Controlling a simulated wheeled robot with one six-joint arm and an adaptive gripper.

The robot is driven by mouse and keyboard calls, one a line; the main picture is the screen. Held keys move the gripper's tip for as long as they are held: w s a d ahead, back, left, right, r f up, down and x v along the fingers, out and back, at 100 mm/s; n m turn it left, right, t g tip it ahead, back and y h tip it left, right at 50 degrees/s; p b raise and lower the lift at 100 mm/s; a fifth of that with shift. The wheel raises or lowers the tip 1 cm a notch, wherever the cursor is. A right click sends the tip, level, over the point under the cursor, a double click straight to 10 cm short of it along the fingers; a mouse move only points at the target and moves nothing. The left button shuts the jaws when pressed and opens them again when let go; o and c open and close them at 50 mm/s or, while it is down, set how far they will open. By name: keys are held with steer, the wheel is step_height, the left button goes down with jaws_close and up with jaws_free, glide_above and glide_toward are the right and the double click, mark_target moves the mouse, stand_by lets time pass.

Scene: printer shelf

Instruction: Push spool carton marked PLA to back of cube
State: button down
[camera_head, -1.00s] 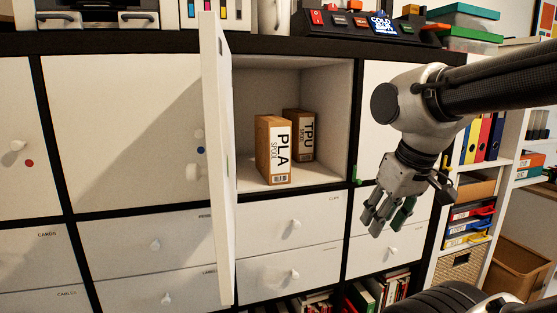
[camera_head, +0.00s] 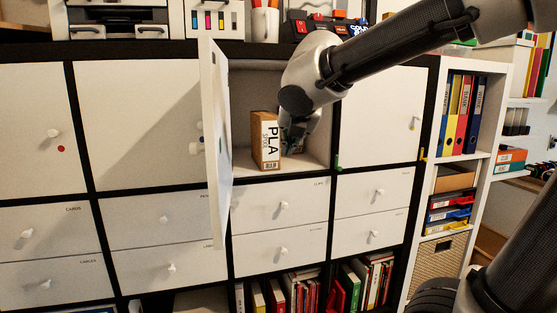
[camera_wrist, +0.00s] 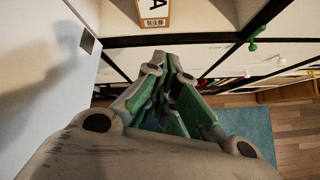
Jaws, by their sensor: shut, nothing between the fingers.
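The brown spool carton with a white PLA label (camera_head: 266,140) stands upright near the front of the open white cube (camera_head: 308,163). In the wrist view the lower part of its label (camera_wrist: 155,14) shows at the top edge. My gripper (camera_head: 291,140) is shut and empty, in front of the cube opening, just right of the PLA carton in the head view. In the wrist view its closed fingers (camera_wrist: 164,62) point up toward the carton, with a gap visible. The TPU carton is mostly hidden behind my gripper.
The cube's white door (camera_head: 214,140) stands open on the left, and also shows at the left of the wrist view (camera_wrist: 45,75). Drawers (camera_head: 283,206) lie below.

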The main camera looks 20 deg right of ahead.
mark_target(264, 139)
steer(key=w+f+n, duration=0.1)
steer(key=w+f, duration=0.1)
steer(key=w, duration=0.1)
steer(key=w+f+n, duration=0.1)
steer(key=w+f, duration=0.1)
steer(key=w, duration=0.2)
steer(key=w+f+n, duration=0.2)
steer(key=w, duration=0.1)
steer(key=shift+w+a+f, duration=0.25)
steer(key=shift+f, duration=0.1)
steer(key=shift+w, duration=0.6)
